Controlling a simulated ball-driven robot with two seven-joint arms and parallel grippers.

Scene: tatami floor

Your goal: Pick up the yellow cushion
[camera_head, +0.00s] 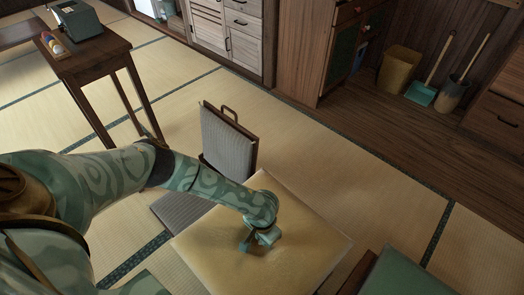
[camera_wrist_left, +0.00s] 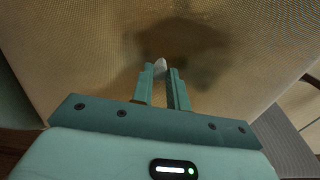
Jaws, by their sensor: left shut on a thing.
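The yellow cushion (camera_head: 300,215) is a large flat square at the lower middle of the head view. In the left wrist view its woven surface (camera_wrist_left: 90,60) fills most of the picture, with an edge at the left and right. My left gripper (camera_head: 256,241) is over the middle of the cushion. In the left wrist view its fingers (camera_wrist_left: 163,72) are close together, shut on a small pale bit at the cushion's surface. I cannot tell whether the cushion is clear of the floor. My right gripper is not in view.
A grey floor chair (camera_head: 228,145) stands just behind the cushion, partly covered by it and my arm. A wooden side table (camera_head: 88,55) is at upper left. A green surface with a wooden edge (camera_head: 405,272) is at lower right.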

